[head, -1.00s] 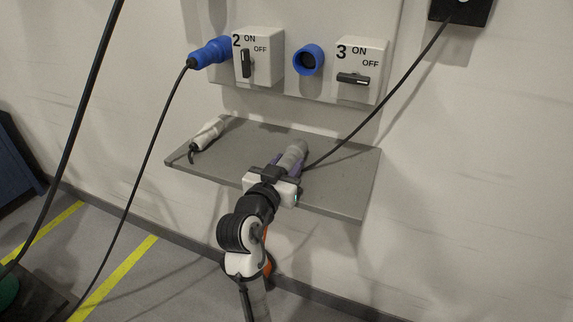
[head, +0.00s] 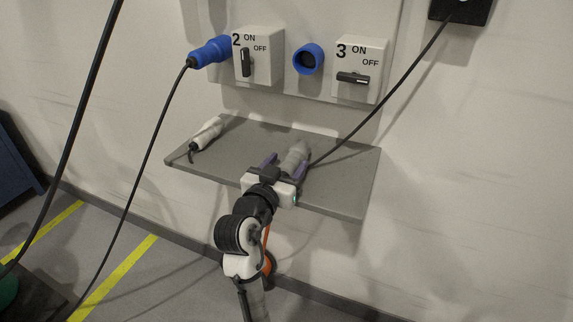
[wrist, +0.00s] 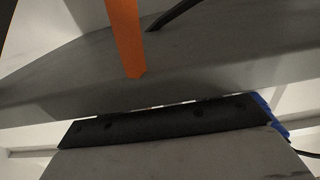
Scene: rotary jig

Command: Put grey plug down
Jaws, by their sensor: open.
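The grey plug (head: 296,155) lies on the grey shelf (head: 345,192), right of the shelf's middle, with a black cable running from it up to the right. My gripper (head: 286,163) is low over the shelf's front part. Its two purple fingers are spread apart, one on each side of the plug's near part, and seem clear of it. The plug's near end is partly hidden by my gripper. In the wrist view I cannot make out the plug for certain.
A white plug (head: 207,133) lies at the shelf's left end. Above are switch box 2 (head: 262,58) with a blue plug (head: 211,52) beside it, an empty blue socket (head: 308,59) and switch box 3 (head: 362,72). Cables hang at left.

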